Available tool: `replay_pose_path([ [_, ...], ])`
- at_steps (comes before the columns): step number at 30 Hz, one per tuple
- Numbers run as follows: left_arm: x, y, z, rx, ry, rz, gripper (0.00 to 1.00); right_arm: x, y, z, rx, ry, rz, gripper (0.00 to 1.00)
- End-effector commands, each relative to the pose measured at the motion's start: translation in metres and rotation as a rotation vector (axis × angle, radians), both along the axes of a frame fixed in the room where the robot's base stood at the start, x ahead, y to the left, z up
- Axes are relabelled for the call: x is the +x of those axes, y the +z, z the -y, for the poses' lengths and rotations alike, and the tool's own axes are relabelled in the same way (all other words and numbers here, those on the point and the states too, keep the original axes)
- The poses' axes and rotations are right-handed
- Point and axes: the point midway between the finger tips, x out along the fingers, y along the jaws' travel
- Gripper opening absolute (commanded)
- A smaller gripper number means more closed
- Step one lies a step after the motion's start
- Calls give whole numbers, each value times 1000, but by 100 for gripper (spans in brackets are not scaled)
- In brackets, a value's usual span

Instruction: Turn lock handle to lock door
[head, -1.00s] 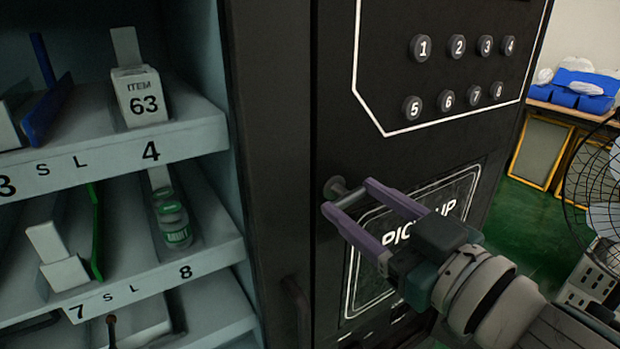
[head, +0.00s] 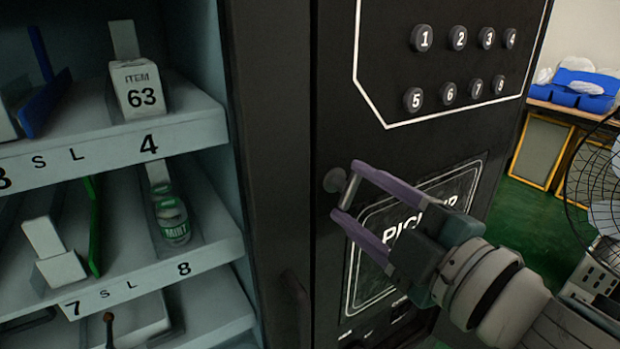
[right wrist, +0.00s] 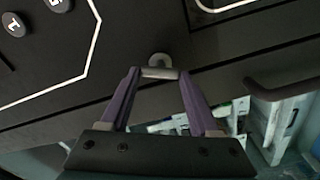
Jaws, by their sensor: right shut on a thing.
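The lock handle (head: 350,190) is a small grey metal bar on a round base on the black front of the vending machine, left of the pick-up panel. My right gripper (head: 347,189) comes in from the lower right, with its two purple fingers at the two ends of the bar, shut on it. The bar stands steeply, nearly upright, in the head view. In the right wrist view the handle (right wrist: 159,73) lies across between the fingertips. My left gripper is not in view.
Shelves (head: 120,135) with item boxes and a small green-labelled bottle (head: 173,221) stand at the left. Numbered buttons (head: 423,39) are above the handle. A wire fan (head: 595,180) and a table with blue items (head: 575,90) are at the right.

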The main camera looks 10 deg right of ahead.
Motion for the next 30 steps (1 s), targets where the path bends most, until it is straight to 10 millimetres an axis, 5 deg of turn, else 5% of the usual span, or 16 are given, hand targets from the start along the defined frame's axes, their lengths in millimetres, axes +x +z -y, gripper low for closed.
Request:
replay_pose_path([
  [15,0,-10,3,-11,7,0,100,0,-2,-1,-340,0,125,7],
  [30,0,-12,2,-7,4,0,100,0,-1,-1,-418,1,152,7],
])
